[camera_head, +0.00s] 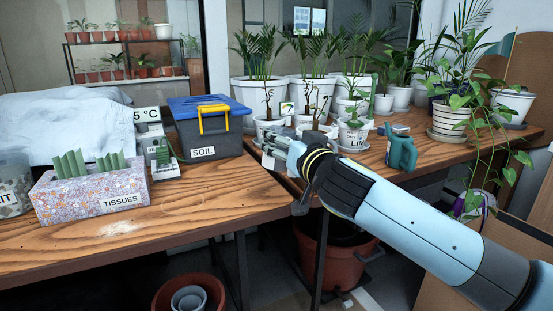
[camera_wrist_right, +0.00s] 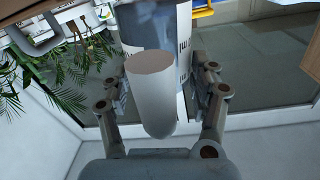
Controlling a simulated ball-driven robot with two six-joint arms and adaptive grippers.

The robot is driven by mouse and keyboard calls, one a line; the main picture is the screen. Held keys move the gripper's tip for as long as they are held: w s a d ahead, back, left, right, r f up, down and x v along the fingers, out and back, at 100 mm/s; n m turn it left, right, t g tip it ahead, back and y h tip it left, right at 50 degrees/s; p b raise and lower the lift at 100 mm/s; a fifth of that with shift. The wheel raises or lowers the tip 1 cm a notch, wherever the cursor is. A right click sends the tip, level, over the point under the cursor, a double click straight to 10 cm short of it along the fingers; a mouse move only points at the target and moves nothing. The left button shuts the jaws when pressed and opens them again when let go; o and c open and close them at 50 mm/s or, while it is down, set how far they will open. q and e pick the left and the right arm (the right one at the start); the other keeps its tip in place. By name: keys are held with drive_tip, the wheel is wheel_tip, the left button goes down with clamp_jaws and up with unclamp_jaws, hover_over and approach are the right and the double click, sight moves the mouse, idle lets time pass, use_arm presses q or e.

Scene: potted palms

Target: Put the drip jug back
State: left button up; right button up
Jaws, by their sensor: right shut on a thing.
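My right gripper (camera_wrist_right: 160,100) is shut on a pale vessel, which I take to be the drip jug. In the right wrist view the vessel has a blue-grey body (camera_wrist_right: 148,25), a white side with dark marks (camera_wrist_right: 184,45), and a pale rounded piece (camera_wrist_right: 153,90) nearest the camera. In the head view my right gripper (camera_head: 276,150) is over the gap between the tables, beside the potted palms. It and the arm mostly hide the vessel there. My left gripper is in neither view.
A teal jug (camera_head: 401,153) stands on the right table beside several white pots. A trailing plant (camera_head: 452,118) is farther right. The left table holds a SOIL box (camera_head: 207,135) with a blue lid and a tissue box (camera_head: 92,193).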

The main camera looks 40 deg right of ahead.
drive_tip(key=w+f+b, duration=0.1)
drive_tip(key=w+f, duration=0.1)
drive_tip(key=w, duration=0.1)
drive_tip(key=w+a+f+b, duration=0.1)
drive_tip(key=w+f, duration=0.2)
drive_tip(key=w+a+f+b, duration=0.1)
drive_tip(key=w+f, duration=0.2)
drive_tip(key=shift+w+a+f, duration=0.1)
drive_tip(key=shift+w+a, duration=0.1)
drive_tip(key=shift+a, duration=0.05)
drive_tip(key=shift+s+f+b, duration=0.1)
drive_tip(key=shift+f+b, duration=0.5)
drive_tip(key=o, duration=1.5)
drive_tip(key=shift+o, duration=0.2)
